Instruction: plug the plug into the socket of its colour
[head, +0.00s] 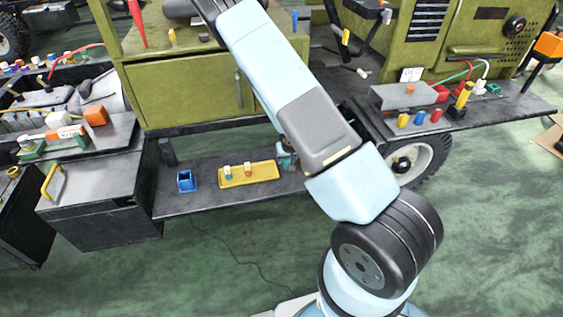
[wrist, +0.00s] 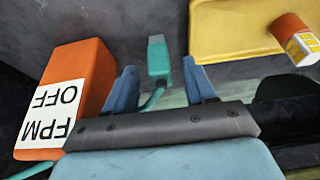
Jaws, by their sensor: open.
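A teal plug (wrist: 159,64) with a grey tip and a teal cable lies in the wrist view between the two blue fingers of my gripper (wrist: 160,70). The fingers stand apart with a gap on either side of the plug. A small teal patch, probably the plug (head: 285,161), shows in the head view right of the yellow tray. My arm hides most of that spot and the gripper there. On the right shelf in the head view are a red block (head: 441,92) and a teal-green block (head: 493,88) with cables near them; I cannot tell which are sockets.
An orange box labelled FPM OFF (wrist: 78,85) stands close left of the fingers. A yellow tray (wrist: 230,40) with an orange-and-white cylinder (wrist: 296,38) is at upper right. A blue open bin (head: 187,181) stands left of the tray. Several coloured pieces stand on the right shelf.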

